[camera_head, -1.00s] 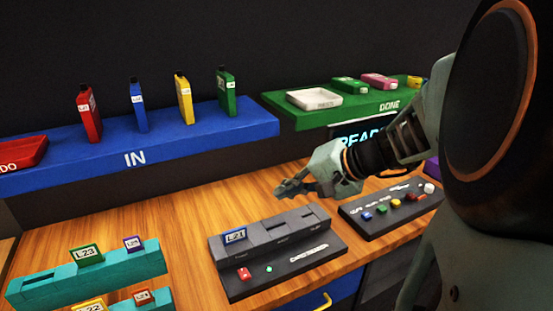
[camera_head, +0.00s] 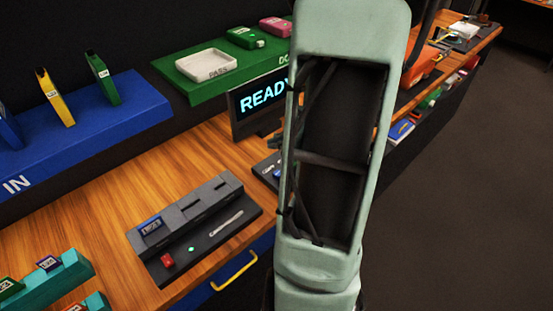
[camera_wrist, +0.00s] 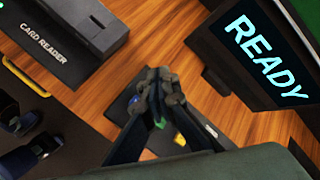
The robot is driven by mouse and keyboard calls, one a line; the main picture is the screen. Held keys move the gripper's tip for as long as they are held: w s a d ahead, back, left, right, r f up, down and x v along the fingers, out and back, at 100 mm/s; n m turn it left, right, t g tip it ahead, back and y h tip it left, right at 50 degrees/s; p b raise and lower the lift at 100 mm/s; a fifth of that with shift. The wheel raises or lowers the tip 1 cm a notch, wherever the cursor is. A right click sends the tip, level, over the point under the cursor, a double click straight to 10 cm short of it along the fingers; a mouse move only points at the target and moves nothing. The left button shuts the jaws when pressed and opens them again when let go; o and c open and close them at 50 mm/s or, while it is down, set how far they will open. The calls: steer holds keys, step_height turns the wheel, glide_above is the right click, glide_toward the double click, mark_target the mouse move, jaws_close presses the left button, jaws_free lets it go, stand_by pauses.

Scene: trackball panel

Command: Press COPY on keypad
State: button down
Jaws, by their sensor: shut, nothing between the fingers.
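The keypad (camera_wrist: 122,108) is a dark panel on the wooden bench, below the READY screen. In the wrist view my gripper (camera_wrist: 160,118) is shut and empty over it and hides much of its face. A blue button (camera_wrist: 133,100) shows left of the fingers, with a yellow button (camera_wrist: 180,140) and a white button (camera_wrist: 211,131) to the right. A green patch shows beside the fingers. I cannot read which button is COPY, or tell whether the fingers touch one. In the head view my arm hides the gripper and all but the keypad's left end (camera_head: 266,167).
The READY screen (camera_head: 259,106) stands close behind the keypad. A blue IN shelf (camera_head: 110,128) and a green DONE shelf (camera_head: 186,96) run along the back. A yellow drawer handle (camera_head: 234,272) sticks out in front.

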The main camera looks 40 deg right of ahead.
steer(key=shift+s+d+m, duration=0.15)
steer(key=shift+d+m, duration=0.25)
steer(key=shift+f, duration=0.15)
steer(key=b, duration=0.6)
glide_above(278, 175)
steer(key=f, duration=0.7)
steer(key=shift+d+f, duration=0.25)
steer(key=shift+f+b, duration=0.55)
steer(key=shift+b, duration=0.1)
steer(key=shift+f+b, duration=0.45)
steer(key=shift+b, duration=0.15)
